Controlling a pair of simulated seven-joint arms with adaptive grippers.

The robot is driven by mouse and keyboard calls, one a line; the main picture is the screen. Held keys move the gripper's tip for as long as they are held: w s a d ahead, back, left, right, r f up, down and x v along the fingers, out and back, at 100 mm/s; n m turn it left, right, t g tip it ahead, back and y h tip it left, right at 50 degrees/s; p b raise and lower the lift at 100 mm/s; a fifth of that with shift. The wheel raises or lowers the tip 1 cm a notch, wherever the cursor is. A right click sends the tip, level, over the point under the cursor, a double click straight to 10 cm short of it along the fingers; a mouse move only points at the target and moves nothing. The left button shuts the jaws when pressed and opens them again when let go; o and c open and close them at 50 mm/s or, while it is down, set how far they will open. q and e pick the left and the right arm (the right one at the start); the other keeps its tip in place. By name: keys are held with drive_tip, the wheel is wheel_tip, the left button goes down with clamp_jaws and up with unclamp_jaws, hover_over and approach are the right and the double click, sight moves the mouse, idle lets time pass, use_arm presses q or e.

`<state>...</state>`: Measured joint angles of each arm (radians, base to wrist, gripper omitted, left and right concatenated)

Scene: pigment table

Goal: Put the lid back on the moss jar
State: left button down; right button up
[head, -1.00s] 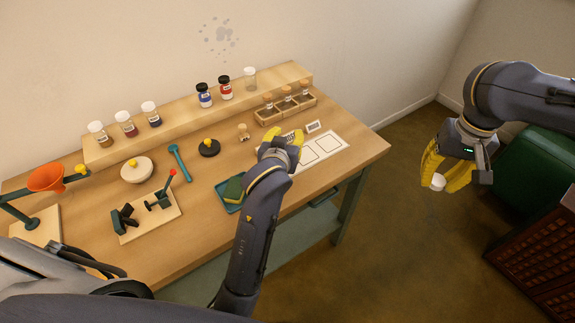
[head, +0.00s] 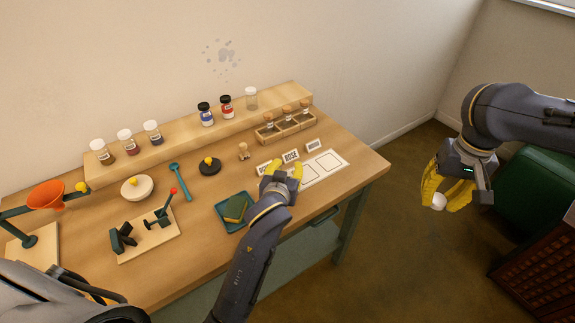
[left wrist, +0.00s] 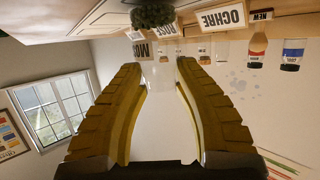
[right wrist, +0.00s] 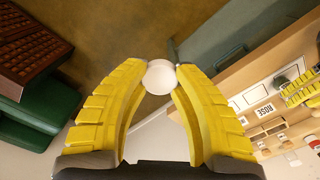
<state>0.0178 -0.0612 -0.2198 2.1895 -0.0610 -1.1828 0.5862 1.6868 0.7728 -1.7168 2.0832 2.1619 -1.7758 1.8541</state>
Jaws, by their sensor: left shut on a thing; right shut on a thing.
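My left gripper (head: 283,172) is over the near part of the white sheet (head: 335,158). In the left wrist view, which is upside down, its fingers (left wrist: 160,75) close on a pale, see-through shape, the glass moss jar (left wrist: 163,82). In the head view the fingers hide the jar. A dark green lump of moss pigment (left wrist: 152,12) shows beyond the fingertips; I cannot tell if it is in the jar or on the sheet. My right gripper (head: 441,205) is shut on the round white lid (right wrist: 159,77), held well right of the table, apart from the jar.
Name cards, with rose (head: 290,156) in the middle, stand behind the sheet. Capped jars (head: 205,114) and a vial rack (head: 285,124) stand at the back. A teal tray (head: 224,222) with a green sponge is left of my left gripper. A green armchair (head: 540,185) stands right.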

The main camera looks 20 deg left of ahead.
idle(0.3)
use_arm(q)
drive_tip(key=c, duration=1)
unclamp_jaws()
drive_tip(key=shift+f, duration=0.15)
drive_tip(key=shift+r, duration=0.2)
drive_tip(key=v, duration=0.7)
drive_tip(key=shift+s, duration=0.25)
